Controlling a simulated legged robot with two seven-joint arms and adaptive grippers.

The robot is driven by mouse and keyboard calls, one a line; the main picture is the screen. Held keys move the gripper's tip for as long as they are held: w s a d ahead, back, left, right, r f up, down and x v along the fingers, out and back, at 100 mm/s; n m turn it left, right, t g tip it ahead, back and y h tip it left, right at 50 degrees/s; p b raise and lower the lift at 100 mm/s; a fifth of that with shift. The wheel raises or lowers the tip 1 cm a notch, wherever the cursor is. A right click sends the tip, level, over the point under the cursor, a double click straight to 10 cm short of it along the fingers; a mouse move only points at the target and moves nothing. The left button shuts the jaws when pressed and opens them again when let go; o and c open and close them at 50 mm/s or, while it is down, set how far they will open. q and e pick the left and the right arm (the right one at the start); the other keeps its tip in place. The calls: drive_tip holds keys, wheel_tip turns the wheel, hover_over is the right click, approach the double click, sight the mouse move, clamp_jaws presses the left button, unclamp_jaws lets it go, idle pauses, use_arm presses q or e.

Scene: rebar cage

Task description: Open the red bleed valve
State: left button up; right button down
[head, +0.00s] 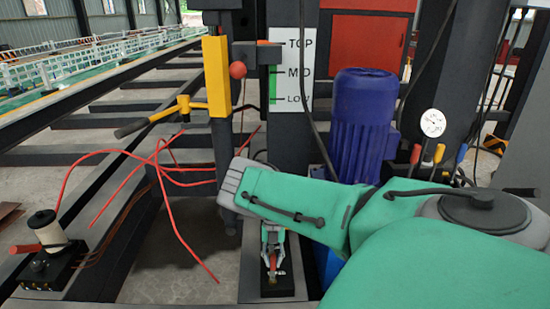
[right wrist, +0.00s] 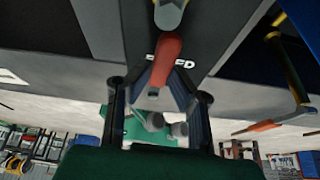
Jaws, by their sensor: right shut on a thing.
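The red bleed valve handle (head: 272,262) stands at the bottom centre of the head view, on a small dark block at the foot of the dark post. My right gripper (head: 272,248) reaches down to it from the green arm and is shut on it. In the right wrist view, the red handle (right wrist: 168,50) runs between the two fingers of my right gripper (right wrist: 167,82). A white label behind it is partly hidden, with only its last letters readable. My left gripper is not in view.
A yellow lever (head: 180,106) and a red ball knob (head: 237,70) are on the left of the post. A blue motor (head: 362,125) stands close to my forearm. Red cables (head: 165,170) hang at left, near a black box (head: 50,268) with a white spool.

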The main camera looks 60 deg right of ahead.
drive_tip(key=shift+w+n, duration=0.35)
drive_tip(key=shift+n, duration=0.05)
drive_tip(key=c, duration=1.5)
unclamp_jaws()
drive_tip(key=shift+f, duration=0.1)
drive_tip(key=v, duration=1.2)
drive_tip(key=shift+w+a, duration=0.1)
drive_tip(key=shift+w, duration=0.1)
